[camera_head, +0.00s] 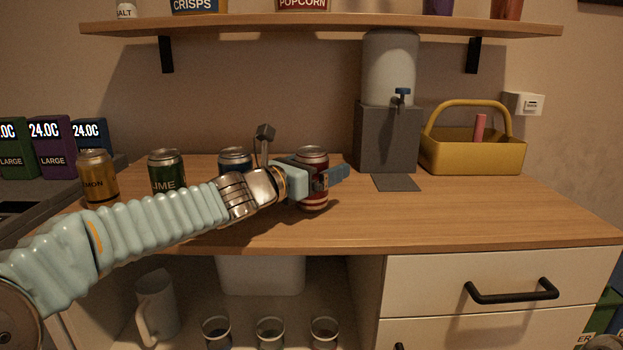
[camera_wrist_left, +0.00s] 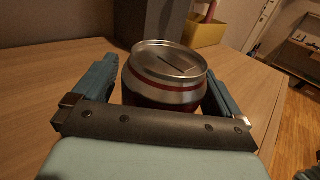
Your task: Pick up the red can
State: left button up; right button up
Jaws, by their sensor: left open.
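The red can (camera_head: 313,156) stands upright on the wooden counter in the head view, partly hidden by my left gripper. My left gripper (camera_head: 331,177) reaches in from the left with its fingers at the can's upper half. In the left wrist view the can (camera_wrist_left: 166,75) sits between the two open fingers of the gripper (camera_wrist_left: 160,85), with its silver top facing up. I cannot tell whether either finger touches it.
A yellow can (camera_head: 98,180), a green can (camera_head: 166,170) and a blue can (camera_head: 235,160) stand to the left. A water dispenser (camera_head: 388,135) and yellow basket (camera_head: 470,156) stand behind right. A shelf (camera_head: 330,27) hangs above. The counter's right front is clear.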

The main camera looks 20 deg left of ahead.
pick_arm(q)
jog(key=c, duration=1.3)
jog(key=shift+c, duration=0.2)
jog(key=shift+r, duration=0.1)
